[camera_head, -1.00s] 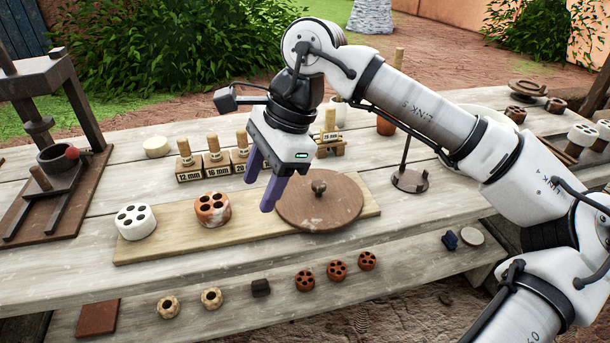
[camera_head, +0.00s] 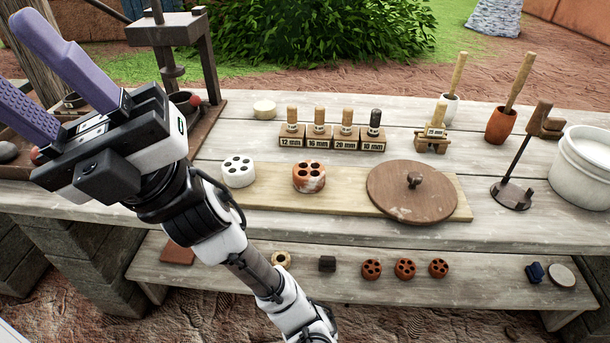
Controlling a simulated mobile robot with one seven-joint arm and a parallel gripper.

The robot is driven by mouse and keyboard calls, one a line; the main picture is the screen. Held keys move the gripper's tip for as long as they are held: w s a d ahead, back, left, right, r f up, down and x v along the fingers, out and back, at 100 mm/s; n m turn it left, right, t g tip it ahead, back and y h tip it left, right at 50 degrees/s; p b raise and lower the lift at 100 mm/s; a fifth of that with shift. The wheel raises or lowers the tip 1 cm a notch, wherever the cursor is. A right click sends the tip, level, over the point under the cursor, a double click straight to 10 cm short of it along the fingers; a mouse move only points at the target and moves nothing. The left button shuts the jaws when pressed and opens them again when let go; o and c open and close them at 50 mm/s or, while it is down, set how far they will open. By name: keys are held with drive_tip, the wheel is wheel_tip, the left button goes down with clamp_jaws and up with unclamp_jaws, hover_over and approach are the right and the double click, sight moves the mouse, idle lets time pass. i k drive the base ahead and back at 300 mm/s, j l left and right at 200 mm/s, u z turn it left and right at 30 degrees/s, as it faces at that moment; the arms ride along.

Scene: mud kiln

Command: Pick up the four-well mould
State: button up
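Two short round moulds with wells in the top stand side by side on a wooden board on the table. One is a white mould (camera_head: 238,172), at the board's left end. The other is a mottled red and white mould (camera_head: 308,177), just right of it. The white one appears to have four wells; the exact well count of the red one is hard to tell. My gripper (camera_head: 15,62) is at the upper left, close to the camera, with its two purple fingers spread apart and nothing between them. It is apart from both moulds.
A round wooden lid (camera_head: 412,192) covers the right of the board (camera_head: 345,205). Labelled stamp blocks (camera_head: 333,137) stand behind. A wooden press (camera_head: 185,60) stands at the left. Small red moulds (camera_head: 405,268) lie on the lower shelf. A white pot (camera_head: 583,165) is at the right.

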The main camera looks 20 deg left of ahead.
sight(309, 175)
drive_tip(key=u, duration=1)
drive_tip(key=l+u, duration=0.35)
drive_tip(key=i+l+u, duration=0.1)
drive_tip(key=u, duration=0.25)
drive_tip(key=l, duration=0.8)
